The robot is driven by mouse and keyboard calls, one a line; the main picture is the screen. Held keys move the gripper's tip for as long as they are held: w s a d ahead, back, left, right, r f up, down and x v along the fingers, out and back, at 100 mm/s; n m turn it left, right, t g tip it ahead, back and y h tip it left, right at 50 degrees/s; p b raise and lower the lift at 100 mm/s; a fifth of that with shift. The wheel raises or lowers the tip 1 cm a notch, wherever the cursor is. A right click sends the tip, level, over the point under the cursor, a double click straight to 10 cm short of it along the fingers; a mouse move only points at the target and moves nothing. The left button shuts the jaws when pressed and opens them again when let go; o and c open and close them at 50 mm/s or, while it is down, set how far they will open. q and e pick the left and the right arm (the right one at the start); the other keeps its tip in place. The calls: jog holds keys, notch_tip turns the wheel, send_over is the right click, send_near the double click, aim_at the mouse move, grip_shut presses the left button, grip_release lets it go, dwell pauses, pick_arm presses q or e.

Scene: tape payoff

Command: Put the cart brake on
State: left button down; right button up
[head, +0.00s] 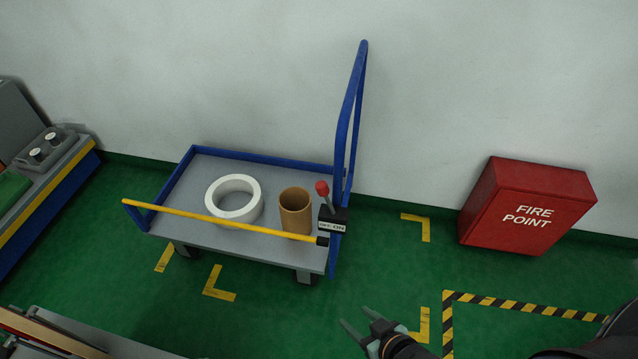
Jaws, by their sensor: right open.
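The cart (175,208) has a grey deck and a blue frame and stands by the wall. Its tall blue push handle (345,122) rises at the right end. The brake lever (323,195), with a red knob, stands up and tilts slightly left from a dark box (333,219) at the cart's right end. The box has a label whose right part reads ON; the left part is too small to read. My right gripper (356,326) is open and empty, over the floor in front of the cart, below and right of the lever. My left gripper is not in view.
A white tape roll (247,212) and a brown cardboard tube (295,212) are on the deck. A yellow bar (215,219) runs along the cart's front. A red fire point box (525,207) stands right. Green floor is clear between cart and gripper.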

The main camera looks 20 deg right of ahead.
jog(key=shift+w, duration=0.25)
jog(key=shift+c, duration=0.7)
jog(key=w+r+n+t, duration=0.1)
jog(key=w+n, duration=0.2)
jog(key=w+r+n+b, duration=0.1)
jog(key=w+n, duration=0.2)
jog(key=w+r+n+t, duration=0.1)
jog(key=w+n, duration=0.2)
jog(key=shift+a+r+t, duration=0.3)
jog(key=shift+a+r, duration=0.05)
jog(key=shift+a, duration=0.05)
grip_shut()
jog(key=w+a+r+n+t+y+b, duration=0.1)
jog(key=w+r+n+t, duration=0.2)
jog(key=n, duration=0.9)
jog(key=shift+w+a+r+y+b, duration=0.3)
jog(key=shift+w+r, duration=1.5)
jog(key=shift+w, duration=1.1)
